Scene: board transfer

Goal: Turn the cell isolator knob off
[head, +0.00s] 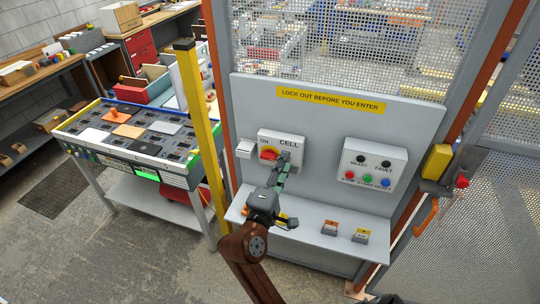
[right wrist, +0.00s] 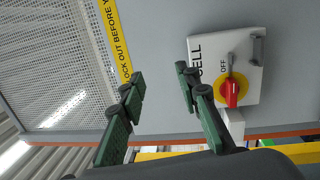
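The cell isolator (head: 268,137) is a pale box on the grey panel, marked CELL and ON. Its red knob (head: 268,154) lies about level, on the ON side. In the right wrist view the red knob (right wrist: 232,94) sits on a yellow disc, with OFF printed above it. My right gripper (head: 284,160) is in front of the box's right part and hides some of it. In the right wrist view its two green-padded fingers (right wrist: 159,75) are apart with nothing between them. The knob is to the right of both fingers there. My left gripper is not in view.
A button box (head: 374,166) is to the right on the panel. A shelf (head: 310,242) below carries small tagged items (head: 330,227). A yellow post (head: 200,125) and a parts table (head: 137,138) stand to the left. A mesh door (head: 475,220) is at the right.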

